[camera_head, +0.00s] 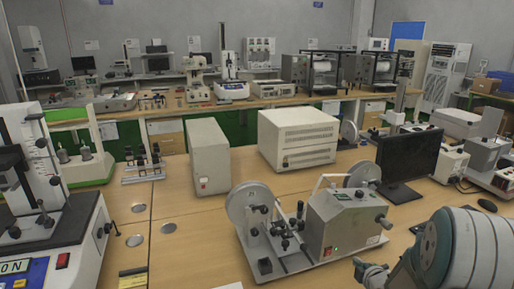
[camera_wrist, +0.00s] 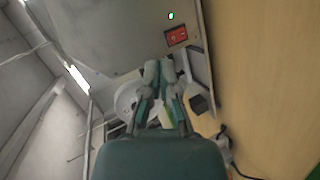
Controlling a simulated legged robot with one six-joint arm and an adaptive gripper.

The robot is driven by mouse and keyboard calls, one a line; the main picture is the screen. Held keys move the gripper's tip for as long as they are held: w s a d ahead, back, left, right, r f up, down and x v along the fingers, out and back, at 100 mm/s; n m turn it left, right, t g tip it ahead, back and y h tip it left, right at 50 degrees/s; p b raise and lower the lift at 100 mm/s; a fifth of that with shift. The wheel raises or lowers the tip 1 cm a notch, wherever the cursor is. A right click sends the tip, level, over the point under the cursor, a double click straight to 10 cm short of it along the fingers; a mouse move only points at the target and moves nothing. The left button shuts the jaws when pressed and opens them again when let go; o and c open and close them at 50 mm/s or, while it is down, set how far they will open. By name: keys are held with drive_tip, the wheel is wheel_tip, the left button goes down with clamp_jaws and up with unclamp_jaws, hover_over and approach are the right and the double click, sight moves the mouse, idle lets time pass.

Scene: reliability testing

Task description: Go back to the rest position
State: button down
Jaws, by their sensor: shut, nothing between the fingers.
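My gripper (camera_head: 362,268) shows at the lower right of the head view, at the end of my grey-green arm. It is just right of and in front of the grey bench machine with wheels (camera_head: 345,218). In the wrist view my gripper (camera_wrist: 159,66) points up the picture with its fingertips together and nothing between them. Beyond the fingertips is a grey panel (camera_wrist: 120,35) with a red switch (camera_wrist: 176,37) and a small green light (camera_wrist: 170,16). I cannot tell whether the fingertips touch the panel.
The wooden bench (camera_head: 195,238) also holds a monitor (camera_head: 408,160), a large beige box (camera_head: 298,138) and a narrower box (camera_head: 208,156). A tester (camera_head: 50,215) stands at the left. The wrist view shows a cable (camera_wrist: 228,148) at the lower right.

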drive_tip(key=s+a+r+m+g+h, duration=0.2)
drive_tip(key=s+a+r+m, duration=0.1)
drive_tip(key=s+r+m, duration=0.3)
drive_tip(key=s+a+r+m+g+h, duration=0.1)
drive_tip(key=s+a+r+m, duration=0.15)
drive_tip(key=r, duration=0.55)
drive_tip(key=s+a+r+m+g, duration=0.1)
drive_tip(key=s+a+m, duration=0.1)
drive_tip(key=s, duration=0.5)
drive_tip(key=s+a+r+m+g+y, duration=0.1)
drive_tip(key=s+a+r+m+g, duration=0.1)
drive_tip(key=s, duration=0.5)
drive_tip(key=s+a+r+m+g, duration=0.1)
drive_tip(key=s+a+r+m, duration=0.1)
drive_tip(key=s+a+m, duration=0.2)
drive_tip(key=s+a, duration=0.1)
drive_tip(key=s, duration=0.2)
drive_tip(key=shift+s+a+g+y, duration=0.25)
drive_tip(key=shift+s+g+y, duration=0.05)
drive_tip(key=shift+y, duration=0.1)
drive_tip(key=shift+r+m, duration=0.1)
drive_tip(key=shift+m, duration=0.15)
